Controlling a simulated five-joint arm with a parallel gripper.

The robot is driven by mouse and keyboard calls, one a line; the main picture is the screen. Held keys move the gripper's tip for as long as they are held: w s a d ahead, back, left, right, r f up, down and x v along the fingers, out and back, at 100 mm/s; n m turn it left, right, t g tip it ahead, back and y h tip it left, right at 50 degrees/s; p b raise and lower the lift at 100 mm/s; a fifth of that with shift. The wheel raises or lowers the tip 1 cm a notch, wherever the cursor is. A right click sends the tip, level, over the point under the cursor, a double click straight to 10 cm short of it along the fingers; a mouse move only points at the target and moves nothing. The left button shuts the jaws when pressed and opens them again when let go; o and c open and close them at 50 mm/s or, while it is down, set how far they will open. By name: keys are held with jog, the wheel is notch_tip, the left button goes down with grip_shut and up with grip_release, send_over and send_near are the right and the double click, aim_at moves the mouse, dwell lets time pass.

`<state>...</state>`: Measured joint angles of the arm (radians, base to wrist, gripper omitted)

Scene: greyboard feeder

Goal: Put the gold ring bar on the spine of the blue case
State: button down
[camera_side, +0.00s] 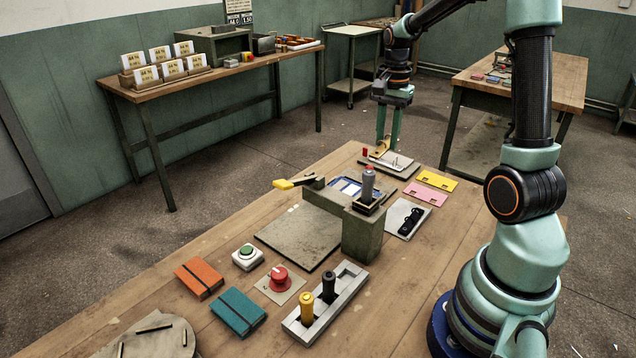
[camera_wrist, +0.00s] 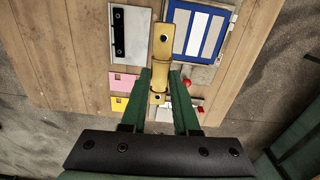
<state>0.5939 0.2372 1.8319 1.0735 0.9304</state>
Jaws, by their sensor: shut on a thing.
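The gold ring bar (camera_wrist: 161,62) is between the two green fingers of my gripper (camera_wrist: 161,98) in the wrist view, with its long side pointing away from my palm. In the side view my gripper (camera_side: 383,148) is shut on the gold bar (camera_side: 378,152), low over a small grey plate (camera_side: 398,162) at the far end of the table. I cannot tell whether the bar touches that plate. The blue case (camera_side: 345,187), with white inside, lies open in the grey press, to the left and nearer. It also shows in the wrist view (camera_wrist: 203,33), right of the bar.
A grey post with a red-topped cylinder (camera_side: 368,185) stands beside the case, and a yellow-handled lever (camera_side: 290,184) sticks out left. A black bar (camera_side: 411,217) lies on a plate. Pink (camera_side: 425,193) and yellow (camera_side: 437,181) cards lie right. A red knob (camera_side: 365,153) is near my gripper.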

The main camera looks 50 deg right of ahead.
jog(key=shift+m, duration=0.3)
jog(key=w+a+f, duration=0.1)
jog(key=w+f, duration=0.4)
jog(key=w+a+f, duration=0.1)
jog(key=w+f, duration=0.1)
jog(key=f, duration=0.1)
jog(key=shift+w+a, duration=0.15)
jog(key=shift+a, duration=0.15)
jog(key=shift+w+a+f, duration=0.15)
jog(key=shift+w+f, duration=0.1)
jog(key=shift+f, duration=2.4)
jog(key=shift+f, duration=0.6)
jog(key=c, duration=0.6)
grip_release()
